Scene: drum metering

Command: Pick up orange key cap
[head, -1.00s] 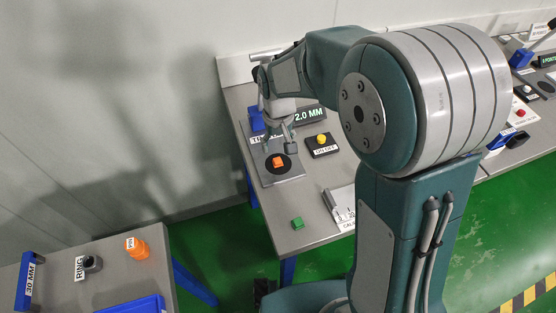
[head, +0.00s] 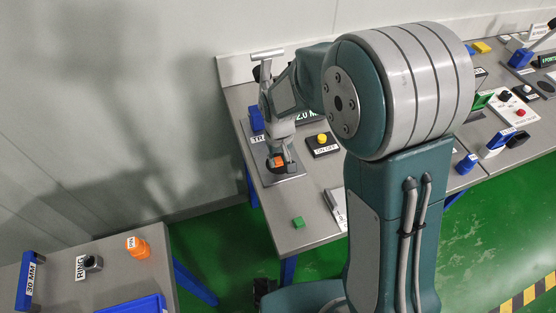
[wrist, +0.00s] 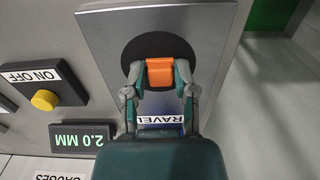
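The orange key cap (head: 278,160) sits over the black disc on a grey metal plate (head: 290,178) on the table. In the wrist view the orange key cap (wrist: 160,73) is between my two fingertips, with a finger against each side. My gripper (wrist: 160,72) is low at the plate and closed in on the cap. My gripper (head: 279,161) also shows in the head view, hiding part of the cap and disc. I see no clear gap under the cap.
A yellow button box (head: 322,144) stands right of the plate, beside a 2.0 MM display (wrist: 82,140). A green block (head: 298,222) lies near the front edge. An orange cylinder (head: 138,248) stands on the left table.

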